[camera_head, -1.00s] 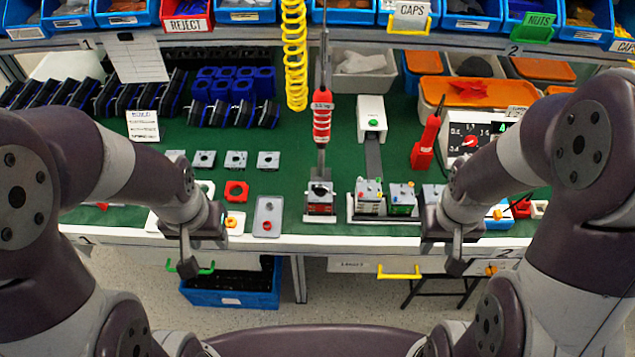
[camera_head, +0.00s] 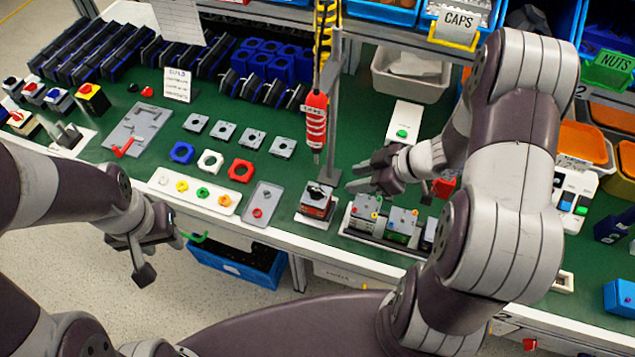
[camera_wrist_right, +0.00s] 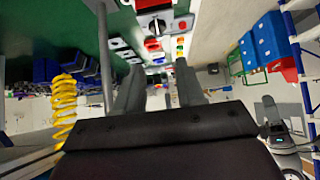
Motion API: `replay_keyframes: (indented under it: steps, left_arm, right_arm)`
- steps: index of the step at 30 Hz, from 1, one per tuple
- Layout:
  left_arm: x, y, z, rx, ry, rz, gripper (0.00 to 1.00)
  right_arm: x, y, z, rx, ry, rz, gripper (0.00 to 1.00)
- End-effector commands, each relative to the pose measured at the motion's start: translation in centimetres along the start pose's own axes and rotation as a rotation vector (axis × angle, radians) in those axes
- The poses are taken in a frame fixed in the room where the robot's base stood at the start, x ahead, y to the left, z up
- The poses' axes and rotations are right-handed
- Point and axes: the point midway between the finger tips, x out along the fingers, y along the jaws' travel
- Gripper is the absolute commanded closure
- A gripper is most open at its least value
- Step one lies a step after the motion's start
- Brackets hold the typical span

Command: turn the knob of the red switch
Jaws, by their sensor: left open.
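The red switch (camera_head: 316,203) has a red body, a grey top plate and a dark knob. It sits on a small light base near the table's front edge, under the hanging red screwdriver. My right gripper (camera_head: 352,187) is above the table, up and to the right of the switch, with its fingers apart and pointing left. In the right wrist view the right gripper (camera_wrist_right: 160,80) shows a gap with nothing between the fingers; a grey and red block (camera_wrist_right: 155,20) lies beyond them. My left gripper (camera_head: 140,262) is open and empty in front of the table edge.
A metal post (camera_head: 332,110) stands just behind the switch, beside the hanging red screwdriver (camera_head: 316,122). Two more switches (camera_head: 364,212) (camera_head: 402,222) stand in a holder to the right. A grey tray (camera_head: 261,204) lies to the left. Coloured nuts and plates lie further left.

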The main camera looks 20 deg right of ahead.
Motion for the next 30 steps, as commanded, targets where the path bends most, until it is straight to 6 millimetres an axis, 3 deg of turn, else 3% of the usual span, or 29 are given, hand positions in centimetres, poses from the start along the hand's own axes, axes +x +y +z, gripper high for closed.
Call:
replay_keyframes:
  steps: [9, 13, 18, 26, 29, 30]
  left_arm:
    - [1.3, 0.0, 0.2, 0.0, 0.0, 0.0, 0.57]
    - [1.4, 0.0, 0.2, 0.0, 0.0, 0.0, 0.57]
    - [1.5, 0.0, 0.2, 0.0, 0.0, 0.0, 0.57]
    - [1.5, 0.0, 0.2, 0.0, 0.0, 0.0, 0.57]
    - [1.5, 0.0, 0.2, 0.0, 0.0, 0.0, 0.57]
    - [1.5, 0.0, 0.2, 0.0, 0.0, 0.0, 0.57]
  right_arm:
    - [7.9, -0.1, 0.2, 0.0, -0.003, -0.002, 0.62]
    - [10.3, 0.0, 0.2, 0.001, -0.005, -0.001, 0.62]
    - [11.8, 0.1, 0.2, 0.001, -0.005, 0.003, 0.62]
    - [11.9, 0.1, 0.1, 0.002, -0.005, 0.004, 0.62]
    - [11.9, 0.1, 0.1, 0.002, -0.005, 0.004, 0.94]
    - [11.9, 0.1, 0.1, 0.001, -0.004, 0.004, 0.97]
